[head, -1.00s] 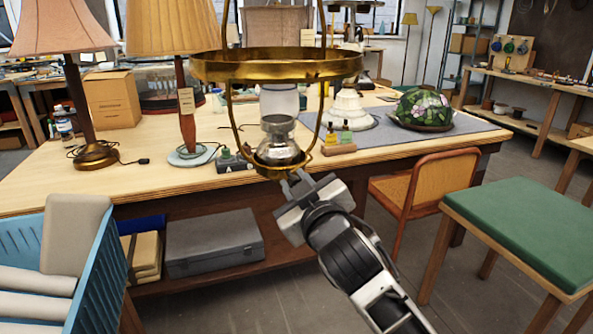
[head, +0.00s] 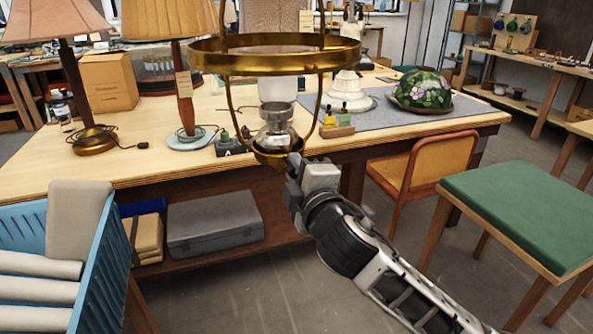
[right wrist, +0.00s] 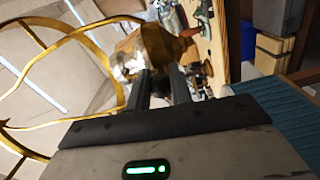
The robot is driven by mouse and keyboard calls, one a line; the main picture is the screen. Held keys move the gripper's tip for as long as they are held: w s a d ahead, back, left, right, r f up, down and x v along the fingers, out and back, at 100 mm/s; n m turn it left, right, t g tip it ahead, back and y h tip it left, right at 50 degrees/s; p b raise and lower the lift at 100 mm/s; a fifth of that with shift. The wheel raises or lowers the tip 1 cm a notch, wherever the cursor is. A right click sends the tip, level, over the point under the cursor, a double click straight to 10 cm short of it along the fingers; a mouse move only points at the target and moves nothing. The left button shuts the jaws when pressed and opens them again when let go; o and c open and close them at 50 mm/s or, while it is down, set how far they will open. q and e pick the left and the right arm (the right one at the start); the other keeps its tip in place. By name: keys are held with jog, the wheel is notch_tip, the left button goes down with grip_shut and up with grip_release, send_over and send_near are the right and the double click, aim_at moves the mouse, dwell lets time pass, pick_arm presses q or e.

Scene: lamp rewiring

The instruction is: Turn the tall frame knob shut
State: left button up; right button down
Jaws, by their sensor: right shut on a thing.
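The tall brass frame hangs in front of the workbench, with a wide ring (head: 270,66), thin curved side arms, a glass chimney (head: 277,90), a silvery burner (head: 276,133) and a brass cup at the bottom. My right gripper (head: 296,160) is at the right side of the burner and cup, its fingers shut on the frame knob. The knob itself is hidden between the fingers. In the right wrist view the fingers (right wrist: 160,86) reach to the brass cup (right wrist: 152,46) and burner. My left gripper is not in view.
The workbench (head: 110,176) behind holds two shaded lamps, small bottles and a stained-glass shade (head: 420,90). An orange chair (head: 428,165) and a green-topped stool (head: 520,205) stand at right. A blue crate (head: 95,262) stands at left, and a grey case (head: 215,230) lies under the bench.

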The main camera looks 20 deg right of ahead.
jog(key=shift+n, duration=1)
jog(key=c, duration=1.3)
grip_release()
jog(key=shift+o, duration=0.2)
